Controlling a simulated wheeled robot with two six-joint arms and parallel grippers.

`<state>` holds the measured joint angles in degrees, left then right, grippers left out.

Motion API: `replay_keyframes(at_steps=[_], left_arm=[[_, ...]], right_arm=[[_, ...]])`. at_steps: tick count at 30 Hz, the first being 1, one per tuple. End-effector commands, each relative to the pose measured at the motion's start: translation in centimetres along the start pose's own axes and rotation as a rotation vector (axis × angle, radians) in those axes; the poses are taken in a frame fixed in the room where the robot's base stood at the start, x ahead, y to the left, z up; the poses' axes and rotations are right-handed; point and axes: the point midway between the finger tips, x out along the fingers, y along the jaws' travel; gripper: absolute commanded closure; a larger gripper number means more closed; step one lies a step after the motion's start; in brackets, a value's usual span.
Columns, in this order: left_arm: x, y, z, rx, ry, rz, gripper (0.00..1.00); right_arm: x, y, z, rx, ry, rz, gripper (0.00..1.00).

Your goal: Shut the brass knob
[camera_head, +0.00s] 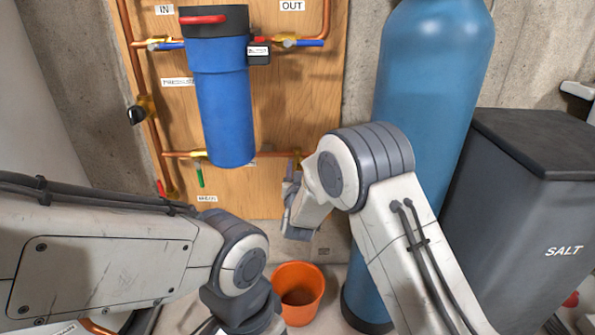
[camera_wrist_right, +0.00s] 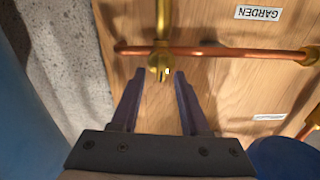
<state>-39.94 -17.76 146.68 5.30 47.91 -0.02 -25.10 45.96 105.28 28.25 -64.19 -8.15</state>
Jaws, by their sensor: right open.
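The brass knob (camera_wrist_right: 159,62) sits on a horizontal copper pipe in the right wrist view, where a vertical brass piece joins it. My right gripper (camera_wrist_right: 155,78) is open, with its two dark fingers pointing at the board. The knob lies between and just beyond the fingertips; I cannot tell whether either finger touches it. In the head view my right gripper (camera_head: 291,172) is near the lower right of the wooden board, and my arm partly hides that area. My left arm crosses the lower left; its gripper is not visible.
A blue filter housing (camera_head: 222,110) hangs on the wooden board (camera_head: 290,100) among copper pipes. A blue tank (camera_head: 430,80) and a dark salt bin (camera_head: 530,200) stand at right. An orange bucket (camera_head: 299,288) is on the floor. A GARDEN label (camera_wrist_right: 258,13) is near the pipe.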

Motion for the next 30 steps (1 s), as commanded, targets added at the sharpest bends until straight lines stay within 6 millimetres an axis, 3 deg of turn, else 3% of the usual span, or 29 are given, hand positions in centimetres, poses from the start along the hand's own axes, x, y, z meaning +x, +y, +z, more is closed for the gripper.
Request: replay_keyframes(at_steps=[8, 9, 12, 13, 23, 30], left_arm=[[0.05, 0.00, 0.01, 0.000, 0.000, 0.000, 1.00], [0.05, 0.00, 0.00, 0.000, 0.000, 0.000, 1.00], [0.05, 0.00, 0.01, 0.000, 0.000, 0.000, 1.00], [0.05, 0.00, 0.01, 0.000, 0.000, 0.000, 1.00], [0.21, -0.02, 0.01, 0.000, 0.000, 0.000, 1.00], [0.91, -0.07, 0.05, 0.000, 0.000, 0.000, 1.00]], right_arm=[[0.28, -0.14, -0.01, 0.000, 0.000, -0.002, 0.55], [0.27, -0.15, -0.01, 0.000, 0.000, -0.002, 0.59], [0.26, -0.17, 0.00, 0.000, 0.000, -0.002, 0.97], [0.26, -0.17, 0.00, 0.000, 0.000, -0.002, 1.00], [0.23, -0.15, 0.06, 0.018, 0.000, -0.002, 1.00], [0.22, -0.01, 0.20, 0.125, 0.000, -0.002, 1.00]])
